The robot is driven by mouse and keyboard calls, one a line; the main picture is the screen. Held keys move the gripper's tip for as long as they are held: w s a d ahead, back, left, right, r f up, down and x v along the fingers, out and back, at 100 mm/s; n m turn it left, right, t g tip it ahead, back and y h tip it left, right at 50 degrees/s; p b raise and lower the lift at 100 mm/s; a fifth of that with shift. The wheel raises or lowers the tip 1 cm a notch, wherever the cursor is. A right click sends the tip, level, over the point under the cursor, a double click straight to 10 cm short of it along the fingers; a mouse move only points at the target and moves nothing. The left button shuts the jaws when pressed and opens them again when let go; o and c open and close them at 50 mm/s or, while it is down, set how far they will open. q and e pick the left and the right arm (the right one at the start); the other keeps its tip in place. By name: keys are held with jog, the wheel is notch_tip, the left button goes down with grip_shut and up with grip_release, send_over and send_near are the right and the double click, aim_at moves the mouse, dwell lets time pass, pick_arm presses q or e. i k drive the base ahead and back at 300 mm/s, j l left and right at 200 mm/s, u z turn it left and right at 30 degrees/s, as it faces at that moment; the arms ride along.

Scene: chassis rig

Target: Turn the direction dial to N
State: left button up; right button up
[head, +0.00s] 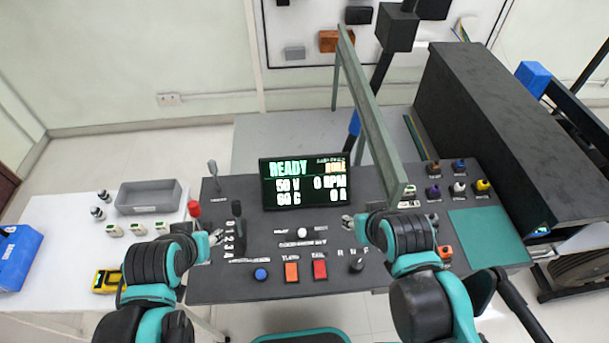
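The direction dial (357,265) is a small black knob on the dark control panel, below the letters R, N and F. It is too small to tell for sure which letter it points to. My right gripper (348,221) is above the panel, up and slightly left of the dial and apart from it. My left gripper (216,238) is at the panel's left side, near a black lever (238,212) and far from the dial. Neither gripper visibly holds anything. The fingers are too small to tell open from shut.
A screen (306,182) reading READY stands behind the panel (225,287). An orange switch (292,272), a red switch (320,269) and a blue button (261,274) lie left of the dial. A green-grey beam (372,115) rises behind my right gripper.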

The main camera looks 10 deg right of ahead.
aim_at(357, 265)
jog(key=z, duration=0.85)
jog(key=k+j+z, duration=0.2)
jog(key=k+z, duration=0.15)
jog(key=k+j+z, duration=0.1)
jog(key=k+z, duration=0.25)
